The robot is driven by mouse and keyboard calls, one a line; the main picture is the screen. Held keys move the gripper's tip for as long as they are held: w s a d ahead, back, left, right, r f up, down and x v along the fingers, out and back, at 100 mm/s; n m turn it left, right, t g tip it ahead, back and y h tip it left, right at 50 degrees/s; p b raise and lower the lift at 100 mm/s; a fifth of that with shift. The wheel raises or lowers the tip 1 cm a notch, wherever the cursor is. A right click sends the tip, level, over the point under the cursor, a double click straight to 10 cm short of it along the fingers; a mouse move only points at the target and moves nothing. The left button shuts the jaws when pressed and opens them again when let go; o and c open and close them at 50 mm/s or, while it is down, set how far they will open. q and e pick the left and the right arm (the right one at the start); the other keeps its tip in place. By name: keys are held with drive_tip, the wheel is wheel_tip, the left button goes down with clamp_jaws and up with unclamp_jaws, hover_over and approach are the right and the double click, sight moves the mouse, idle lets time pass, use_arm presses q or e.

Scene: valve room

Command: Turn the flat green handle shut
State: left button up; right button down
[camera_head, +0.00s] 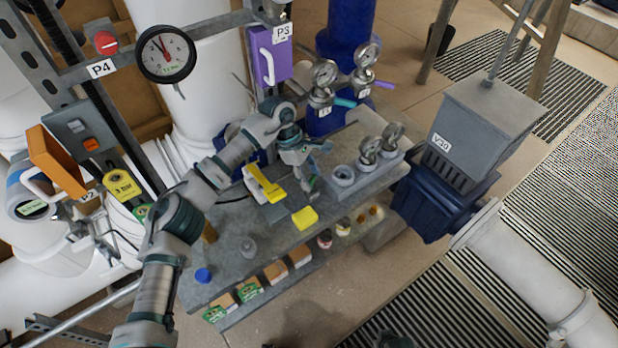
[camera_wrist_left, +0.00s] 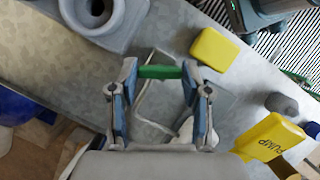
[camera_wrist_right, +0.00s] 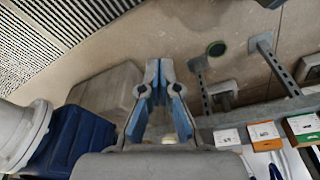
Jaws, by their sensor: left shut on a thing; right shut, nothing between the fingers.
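The flat green handle (camera_wrist_left: 160,72) shows in the left wrist view as a short green bar across the gap between my left fingertips. My left gripper (camera_wrist_left: 160,76) is shut on it, one finger at each end, above the grey metal bench top (camera_head: 232,222). In the head view my left gripper (camera_head: 311,184) is over the bench, left of the grey round socket (camera_head: 343,177); the handle is hidden there. I cannot tell what the handle is attached to. My right gripper (camera_wrist_right: 158,75) is shut and empty, away from the bench, in the right wrist view.
A yellow block (camera_head: 305,217) and a yellow PUMP-labelled piece (camera_wrist_left: 270,135) lie near my left gripper. Gauges (camera_head: 325,73) with teal and purple levers stand behind. A grey V20 box (camera_head: 480,130) stands right. Small boxes (camera_head: 275,271) line the front shelf.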

use_arm(q)
drive_tip(key=shift+w+f+m+b, duration=0.1)
drive_tip(key=shift+f+m+b, duration=0.05)
drive_tip(key=shift+m+b, duration=0.5)
drive_tip(key=shift+d+m+g+y+b, duration=0.15)
drive_tip(key=shift+m+g+y+b, duration=0.4)
drive_tip(key=shift+m+b, duration=1.35)
drive_tip(key=shift+m, duration=0.15)
drive_tip(key=shift+r+g+y, duration=0.2)
drive_tip(key=shift+g+y, duration=0.05)
use_arm(e)
drive_tip(key=w+a+r+t+y, duration=0.1)
drive_tip(key=w+a+r+t, duration=0.1)
drive_tip(key=w+r+t, duration=0.2)
drive_tip(key=w+a+r+t+y, duration=0.1)
drive_tip(key=w+r+t, duration=0.3)
drive_tip(key=w, duration=0.5)
drive_tip(key=shift+w+a+r+t, duration=0.15)
drive_tip(key=shift+a+r+t, duration=0.3)
drive_tip(key=shift+a, duration=0.45)
drive_tip(key=shift+f, duration=0.1)
use_arm(q)
drive_tip(key=o, duration=1.2)
drive_tip(key=shift+c, duration=0.2)
drive_tip(key=shift+w, duration=0.1)
use_arm(e)
drive_tip(key=shift+w+f, duration=0.15)
